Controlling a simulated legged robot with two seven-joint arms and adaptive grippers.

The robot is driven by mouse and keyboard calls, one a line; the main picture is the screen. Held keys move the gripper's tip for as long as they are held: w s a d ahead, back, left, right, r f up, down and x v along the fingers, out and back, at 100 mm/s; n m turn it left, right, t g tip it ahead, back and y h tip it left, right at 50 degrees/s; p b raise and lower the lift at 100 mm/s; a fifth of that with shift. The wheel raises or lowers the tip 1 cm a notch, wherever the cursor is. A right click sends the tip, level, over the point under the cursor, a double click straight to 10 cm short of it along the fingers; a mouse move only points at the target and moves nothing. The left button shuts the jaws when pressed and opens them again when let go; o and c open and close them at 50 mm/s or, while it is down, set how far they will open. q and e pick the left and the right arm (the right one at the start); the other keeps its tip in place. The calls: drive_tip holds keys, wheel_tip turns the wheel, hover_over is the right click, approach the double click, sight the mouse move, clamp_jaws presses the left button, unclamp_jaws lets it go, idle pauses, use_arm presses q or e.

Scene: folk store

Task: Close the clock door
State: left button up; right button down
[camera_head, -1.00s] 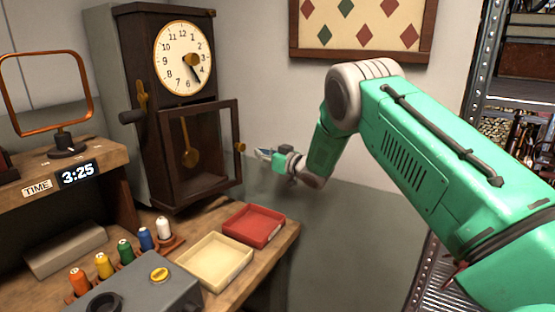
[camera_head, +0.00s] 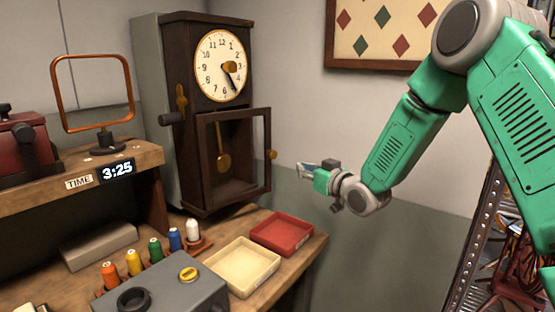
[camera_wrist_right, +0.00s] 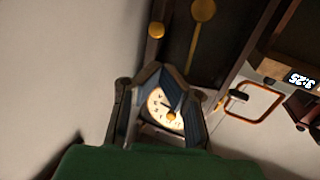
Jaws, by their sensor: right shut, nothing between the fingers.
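The tall dark wooden clock stands at the back of the bench, its white face (camera_head: 221,66) at the top. Its lower glazed door (camera_head: 263,133) is ajar, with its right edge swung out past the clock body. A brass knob (camera_head: 272,154) sits on that edge and also shows in the right wrist view (camera_wrist_right: 155,29). My right gripper (camera_head: 303,166) is shut and empty, a little right of the knob and apart from it. In the right wrist view its fingers (camera_wrist_right: 160,75) overlap the clock face. My left gripper is out of view.
A red tray (camera_head: 283,248) and a cream tray (camera_head: 244,285) lie on the bench below the door. Several thread spools (camera_head: 155,249) and a grey box (camera_head: 165,290) stand at the left.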

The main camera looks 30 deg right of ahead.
sight(274, 155)
drive_tip(key=w, duration=0.8)
drive_tip(key=w+d+f+p, duration=0.1)
drive_tip(key=w, duration=0.3)
drive_tip(key=shift+w, duration=0.15)
drive_tip(key=shift+w+a, duration=0.2)
drive_tip(key=shift+w, duration=0.05)
drive_tip(key=shift+w+a+r, duration=0.1)
drive_tip(key=shift+a+r, duration=0.05)
drive_tip(key=shift+a, duration=0.15)
drive_tip(key=shift+d, duration=0.15)
